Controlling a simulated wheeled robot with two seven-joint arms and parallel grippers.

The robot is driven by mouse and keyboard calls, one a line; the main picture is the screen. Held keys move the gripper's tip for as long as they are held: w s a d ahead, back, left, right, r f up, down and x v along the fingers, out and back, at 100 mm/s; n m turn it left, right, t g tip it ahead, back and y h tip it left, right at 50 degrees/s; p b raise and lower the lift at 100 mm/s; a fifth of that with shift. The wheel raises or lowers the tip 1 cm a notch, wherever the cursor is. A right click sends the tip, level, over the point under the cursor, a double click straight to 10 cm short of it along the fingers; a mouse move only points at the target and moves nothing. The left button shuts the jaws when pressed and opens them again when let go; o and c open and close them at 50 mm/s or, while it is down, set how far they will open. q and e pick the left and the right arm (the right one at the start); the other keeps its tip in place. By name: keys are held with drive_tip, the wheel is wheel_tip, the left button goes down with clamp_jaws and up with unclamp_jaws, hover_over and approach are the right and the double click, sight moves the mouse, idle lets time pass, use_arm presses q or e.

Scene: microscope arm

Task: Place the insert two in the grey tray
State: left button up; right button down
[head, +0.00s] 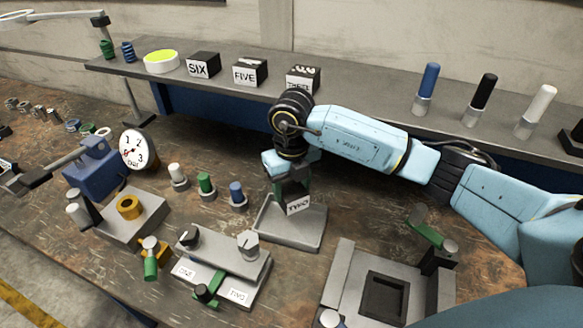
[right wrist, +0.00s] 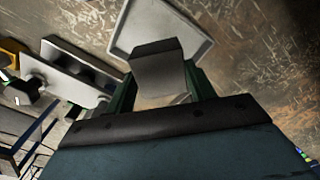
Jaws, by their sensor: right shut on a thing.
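Insert two (head: 298,205), a dark block with a white label reading TWO, is held between the fingers of my right gripper (head: 290,188). In the head view it is over the grey tray (head: 318,232); I cannot tell whether it touches the tray floor. In the right wrist view the insert (right wrist: 160,72) shows between the green fingers of the gripper (right wrist: 160,95), overlapping the near part of the tray (right wrist: 195,48). The tray looks empty apart from the area hidden behind the insert. My left gripper is not in view.
Blocks marked SIX (head: 203,65) and FIVE (head: 250,71) stand on the back shelf with another block (head: 303,78). A grey fixture with a square recess (head: 385,298) is at the front right.

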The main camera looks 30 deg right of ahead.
sight(292, 190)
wheel_tip(292, 190, down, 5)
drive_tip(key=shift+w+r, duration=0.1)
wheel_tip(292, 190, down, 4)
drive_tip(key=shift+r, duration=0.25)
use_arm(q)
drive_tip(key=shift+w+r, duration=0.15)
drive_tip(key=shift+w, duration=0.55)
use_arm(e)
drive_tip(key=shift+f, duration=0.1)
drive_tip(key=shift+f, duration=0.15)
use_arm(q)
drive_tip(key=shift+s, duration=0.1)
use_arm(e)
drive_tip(key=c, duration=0.5)
unclamp_jaws()
drive_tip(key=shift+f, duration=0.1)
drive_tip(key=shift+r, duration=0.45)
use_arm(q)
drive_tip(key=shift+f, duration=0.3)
use_arm(e)
wheel_tip(292, 190, up, 11)
drive_tip(key=shift+r, duration=0.2)
